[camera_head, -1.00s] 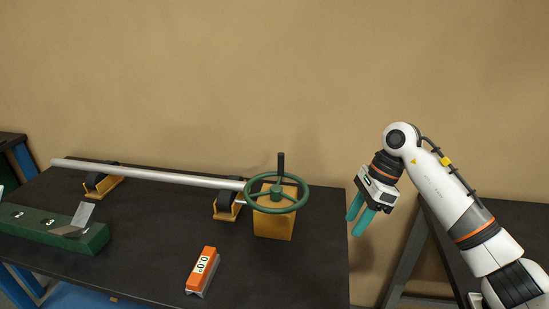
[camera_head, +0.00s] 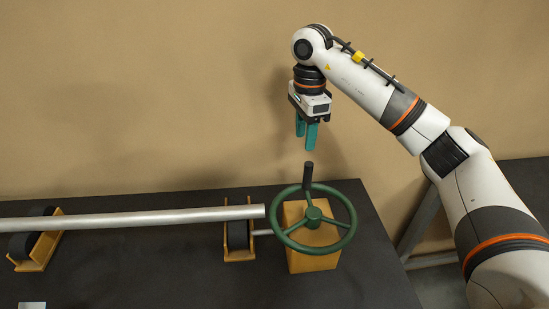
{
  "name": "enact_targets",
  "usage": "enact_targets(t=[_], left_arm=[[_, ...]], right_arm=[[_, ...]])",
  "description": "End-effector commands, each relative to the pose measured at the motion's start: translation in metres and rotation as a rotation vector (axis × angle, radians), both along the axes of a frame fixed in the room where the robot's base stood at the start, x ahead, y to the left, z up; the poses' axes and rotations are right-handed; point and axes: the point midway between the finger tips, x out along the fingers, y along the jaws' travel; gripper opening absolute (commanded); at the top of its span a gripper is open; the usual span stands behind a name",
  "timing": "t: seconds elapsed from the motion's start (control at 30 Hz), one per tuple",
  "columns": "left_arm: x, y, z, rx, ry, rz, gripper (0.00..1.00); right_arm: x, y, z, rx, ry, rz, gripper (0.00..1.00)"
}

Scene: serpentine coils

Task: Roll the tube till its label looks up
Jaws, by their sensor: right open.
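The grey metal tube (camera_head: 140,218) lies level on two yellow roller stands, the left stand (camera_head: 36,250) and the right stand (camera_head: 238,240). No label shows on the visible part of the tube, and its left end is out of the picture. A green handwheel (camera_head: 343,238) with an upright black handle (camera_head: 308,176) sits on a yellow block (camera_head: 313,262) at the tube's right end. My right gripper (camera_head: 306,146) is open and empty, pointing down just above the handle, apart from it. My left gripper is not in view.
A small pale piece (camera_head: 32,305) shows at the bottom left edge. A tan wall stands behind, and another dark table (camera_head: 515,180) is at the right.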

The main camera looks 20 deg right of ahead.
Motion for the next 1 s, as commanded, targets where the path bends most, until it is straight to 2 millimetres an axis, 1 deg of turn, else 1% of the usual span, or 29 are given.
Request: enact_targets(t=[0.07, 0.17, 0.23, 0.3, 0.4, 0.53, 0.7, 0.8, 1.0], left_arm=[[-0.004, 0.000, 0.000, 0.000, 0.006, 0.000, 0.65], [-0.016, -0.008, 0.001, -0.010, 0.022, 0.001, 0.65], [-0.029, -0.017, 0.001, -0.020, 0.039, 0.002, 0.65], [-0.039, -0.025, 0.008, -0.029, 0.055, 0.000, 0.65], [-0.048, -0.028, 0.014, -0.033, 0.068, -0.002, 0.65], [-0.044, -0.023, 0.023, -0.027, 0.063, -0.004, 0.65], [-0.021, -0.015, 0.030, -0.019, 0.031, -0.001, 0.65], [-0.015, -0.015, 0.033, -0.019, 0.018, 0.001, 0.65], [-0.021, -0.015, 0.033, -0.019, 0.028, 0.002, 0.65]], right_arm=[[0.000, -0.001, -0.003, -0.001, 0.001, -0.002, 0.42], [-0.001, -0.001, -0.014, -0.001, 0.004, 0.000, 0.42], [-0.002, -0.001, -0.025, 0.000, 0.006, 0.000, 0.42], [-0.002, -0.001, -0.036, -0.002, 0.006, -0.001, 0.42], [-0.002, -0.001, -0.057, -0.002, 0.007, -0.002, 0.42], [-0.002, -0.001, -0.082, 0.000, 0.006, -0.001, 0.42], [-0.002, -0.001, -0.106, -0.001, 0.002, -0.002, 0.42], [-0.002, -0.002, -0.115, 0.000, 0.002, -0.001, 0.42], [-0.002, -0.002, -0.120, -0.001, -0.001, -0.001, 0.42]])
